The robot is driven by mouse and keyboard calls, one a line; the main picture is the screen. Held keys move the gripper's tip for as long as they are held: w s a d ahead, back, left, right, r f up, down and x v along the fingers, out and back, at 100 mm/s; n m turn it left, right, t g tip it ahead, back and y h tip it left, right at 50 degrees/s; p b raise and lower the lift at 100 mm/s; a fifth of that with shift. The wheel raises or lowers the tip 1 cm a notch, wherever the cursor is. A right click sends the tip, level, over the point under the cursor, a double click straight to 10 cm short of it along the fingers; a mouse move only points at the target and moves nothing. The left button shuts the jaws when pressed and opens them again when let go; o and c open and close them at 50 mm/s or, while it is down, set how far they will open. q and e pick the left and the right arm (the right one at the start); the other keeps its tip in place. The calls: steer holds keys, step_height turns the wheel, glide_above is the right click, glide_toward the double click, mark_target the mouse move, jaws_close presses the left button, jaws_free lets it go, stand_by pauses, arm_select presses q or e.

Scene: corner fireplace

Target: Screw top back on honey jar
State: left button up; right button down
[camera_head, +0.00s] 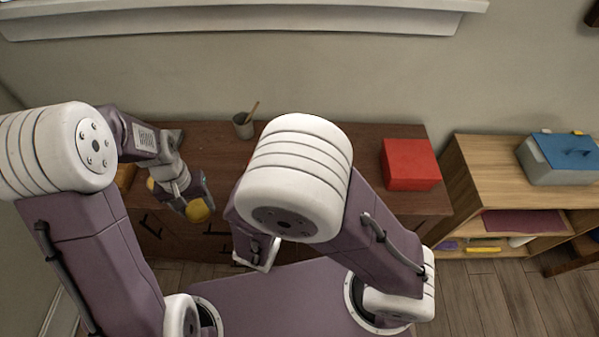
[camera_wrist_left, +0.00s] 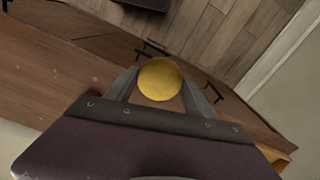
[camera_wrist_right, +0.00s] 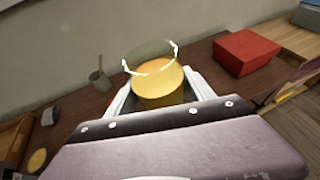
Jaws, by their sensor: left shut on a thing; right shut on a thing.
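A round, gold-yellow lid (camera_wrist_left: 160,79) sits between the fingertips of my left gripper (camera_wrist_left: 160,85), which is shut on it. In the head view the yellow lid (camera_head: 199,211) shows at my left gripper (camera_head: 190,198), in front of the dresser edge. My right gripper (camera_wrist_right: 158,95) is shut on the honey jar (camera_wrist_right: 158,88), which has a yellow lower body and a clear glass rim. The jar's top is open and no lid shows on it. In the head view my right arm hides the jar, and only part of the right gripper (camera_head: 262,255) shows. The two grippers are apart.
A brown wooden dresser top (camera_head: 205,150) runs along the wall. On it stand a grey cup (camera_head: 243,125) with a stick and a red box (camera_head: 410,164). A light wooden shelf (camera_head: 480,170) stands at right, bearing a grey box with a blue lid (camera_head: 560,157).

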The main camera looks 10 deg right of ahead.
arm_select(q)
steer(key=shift+s, duration=0.25)
steer(key=shift+s+r, duration=0.55)
steer(key=shift+s, duration=0.2)
steer(key=r, duration=0.2)
steer(key=w+r, duration=0.1)
steer(key=shift+w+d+r, duration=0.1)
steer(key=shift+d, duration=0.15)
steer(key=w+d+r+m, duration=0.4)
steer(key=d+r, duration=0.8)
steer(key=r, duration=0.1)
steer(key=s+d+r+m, duration=0.2)
steer(key=d, duration=0.5)
steer(key=s+d+r+m, duration=0.2)
steer(key=d+r, duration=0.1)
steer(key=d, duration=0.4)
steer(key=shift+s+d+r+m, duration=0.15)
steer(key=shift+d+r+m, duration=0.05)
steer(key=shift+d+m, duration=0.1)
